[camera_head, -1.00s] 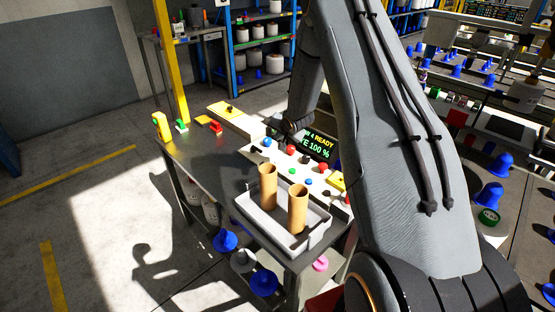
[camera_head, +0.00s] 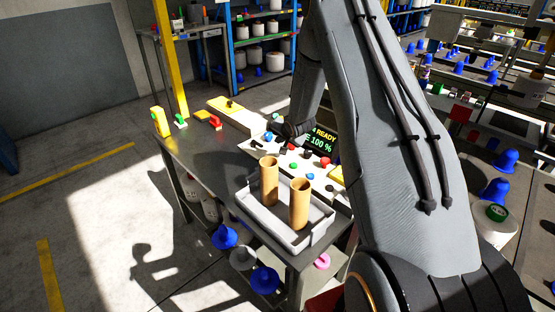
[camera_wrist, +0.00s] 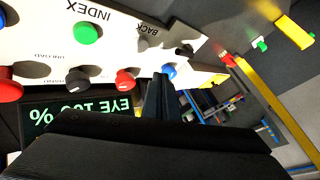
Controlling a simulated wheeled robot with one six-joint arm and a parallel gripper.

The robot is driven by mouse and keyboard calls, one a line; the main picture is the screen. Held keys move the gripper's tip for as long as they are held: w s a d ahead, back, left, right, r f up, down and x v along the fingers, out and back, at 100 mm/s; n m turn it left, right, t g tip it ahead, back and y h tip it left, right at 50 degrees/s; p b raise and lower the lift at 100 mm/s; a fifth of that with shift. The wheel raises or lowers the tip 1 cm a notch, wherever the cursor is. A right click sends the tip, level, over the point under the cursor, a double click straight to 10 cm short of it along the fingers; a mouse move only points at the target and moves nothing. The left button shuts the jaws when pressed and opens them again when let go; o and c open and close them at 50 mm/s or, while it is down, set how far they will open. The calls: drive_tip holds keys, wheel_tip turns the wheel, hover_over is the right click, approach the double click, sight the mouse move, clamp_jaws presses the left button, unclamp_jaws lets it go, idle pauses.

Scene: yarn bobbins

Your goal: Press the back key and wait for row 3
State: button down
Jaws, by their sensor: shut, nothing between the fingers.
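The white control panel (camera_head: 262,150) stands on the table, with coloured knobs and keys. In the wrist view the panel (camera_wrist: 40,40) appears upside down, with the labels INDEX and BACK. A dark key (camera_wrist: 143,43) sits by the BACK label, partly in shadow. The green INDEX key (camera_wrist: 87,32) is to its left. My gripper (camera_wrist: 163,84) is shut and empty, its dark fingers in front of the panel edge near a blue knob (camera_wrist: 169,70). I cannot tell whether it touches anything. The display (camera_head: 322,138) shows "4 READY" and "100 %", partly covered by my arm.
Red (camera_wrist: 125,80) and black (camera_wrist: 77,80) knobs stand close to my fingers. A grey tray (camera_head: 262,222) with two brown tubes (camera_head: 269,182) is at the table's front. A yellow post (camera_head: 170,60) rises behind the table.

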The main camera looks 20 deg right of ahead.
drive_tip(key=b, duration=0.2)
hover_over(279, 158)
drive_tip(key=shift+d+f, duration=0.1)
drive_tip(key=shift+f, duration=2)
drive_tip(key=shift+f, duration=0.4)
drive_tip(key=shift+f+b, duration=0.45)
drive_tip(key=shift+f, duration=0.05)
idle(0.7)
drive_tip(key=shift+r, duration=0.15)
idle(0.3)
drive_tip(key=shift+r+p, duration=0.65)
drive_tip(key=shift+r, duration=0.15)
